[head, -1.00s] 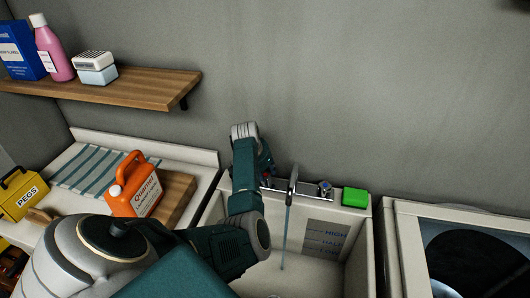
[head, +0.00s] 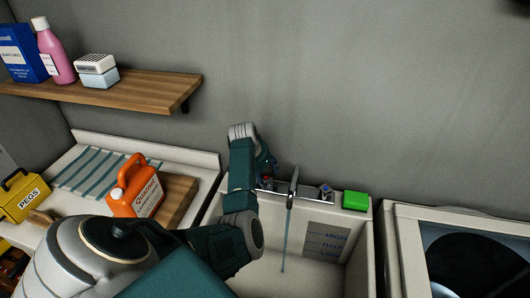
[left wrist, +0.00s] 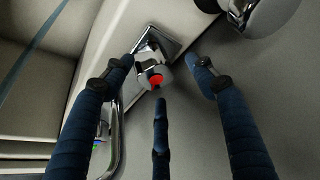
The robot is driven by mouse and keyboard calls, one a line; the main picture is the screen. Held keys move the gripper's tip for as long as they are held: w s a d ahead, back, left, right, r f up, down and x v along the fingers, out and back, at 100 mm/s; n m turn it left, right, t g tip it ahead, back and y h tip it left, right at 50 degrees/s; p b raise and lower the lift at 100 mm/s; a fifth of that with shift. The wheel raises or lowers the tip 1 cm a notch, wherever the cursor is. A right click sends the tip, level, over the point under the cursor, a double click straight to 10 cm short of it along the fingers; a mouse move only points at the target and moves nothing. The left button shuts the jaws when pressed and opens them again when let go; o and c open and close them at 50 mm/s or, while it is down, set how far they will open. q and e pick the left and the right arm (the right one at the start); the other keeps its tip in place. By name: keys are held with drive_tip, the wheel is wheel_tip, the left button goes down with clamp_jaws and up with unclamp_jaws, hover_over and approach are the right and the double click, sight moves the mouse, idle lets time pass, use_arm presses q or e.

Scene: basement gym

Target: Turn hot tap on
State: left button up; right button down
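The hot tap is a chrome knob with a red cap (left wrist: 156,80) on a chrome base, on the rim behind the sink. In the head view its red mark (head: 267,180) shows just below the gripper. My left gripper (left wrist: 160,72) is open, with its dark blue fingers spread around the knob; I see no clear contact. In the head view the gripper (head: 266,164) is partly hidden behind my own wrist. The chrome spout (head: 293,181) stands right of the hot tap, and a thin bluish water stream (head: 285,240) falls from it. My right gripper is not in view.
The cold tap (head: 326,191) with a blue mark and a green block (head: 355,200) sit farther right on the sink (head: 362,250) rim. An orange jug (head: 133,190) stands on a board at left. A wooden shelf (head: 130,92) hangs above. A washer (head: 410,240) is at right.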

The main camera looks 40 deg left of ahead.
use_arm(q)
drive_tip(key=shift+d+f, duration=0.1)
drive_tip(key=v, duration=1.2)
idle(0.4)
